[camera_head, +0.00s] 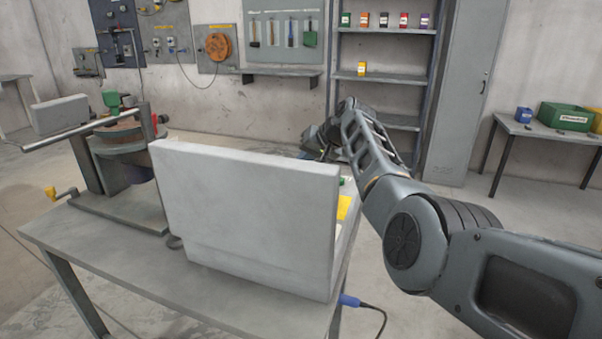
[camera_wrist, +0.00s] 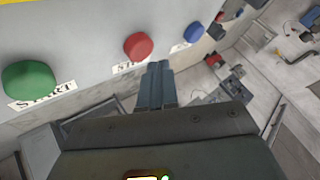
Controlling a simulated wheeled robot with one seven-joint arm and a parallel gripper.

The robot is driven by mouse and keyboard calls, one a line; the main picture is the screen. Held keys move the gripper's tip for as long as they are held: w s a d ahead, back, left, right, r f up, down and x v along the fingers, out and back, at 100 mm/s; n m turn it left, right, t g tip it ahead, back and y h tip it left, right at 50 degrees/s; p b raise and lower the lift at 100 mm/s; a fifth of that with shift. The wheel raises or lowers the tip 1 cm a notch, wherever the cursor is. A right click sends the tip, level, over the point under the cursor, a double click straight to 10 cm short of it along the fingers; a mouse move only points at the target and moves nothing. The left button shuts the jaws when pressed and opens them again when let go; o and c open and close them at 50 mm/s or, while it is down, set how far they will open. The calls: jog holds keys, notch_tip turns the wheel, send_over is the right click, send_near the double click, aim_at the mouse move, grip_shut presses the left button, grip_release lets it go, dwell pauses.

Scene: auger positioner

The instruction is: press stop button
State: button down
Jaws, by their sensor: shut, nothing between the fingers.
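In the wrist view, a red button (camera_wrist: 138,46) sits on a pale panel (camera_wrist: 75,35), above a white label that reads "ST" before it is partly hidden. A green button (camera_wrist: 29,79) with a START label is to its left, and a blue button (camera_wrist: 193,33) is to its right. My gripper (camera_wrist: 156,70) is shut and empty, its fingertips just below and right of the red button in the picture. I cannot tell the gap between them. In the head view, the grey control box (camera_head: 245,215) shows mostly its back and hides its button face.
The control box stands on a grey table (camera_head: 100,245) beside a machine (camera_head: 120,160) with a long bar and a crank. A blue-ended cable (camera_head: 350,301) hangs at the table's right edge. A side table (camera_head: 545,130) with bins is at right. Floor between is open.

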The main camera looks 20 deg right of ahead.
jog(key=shift+f, duration=0.15)
jog(key=shift+f, duration=0.25)
jog(key=shift+f+b, duration=0.55)
dwell(1.2)
jog(key=shift+r, duration=0.1)
jog(key=shift+r+p, duration=0.7)
jog(key=shift+r, duration=0.15)
jog(key=shift+r, duration=0.1)
jog(key=shift+r+p, duration=1.9)
jog(key=shift+r, duration=0.55)
jog(key=shift+f, duration=0.1)
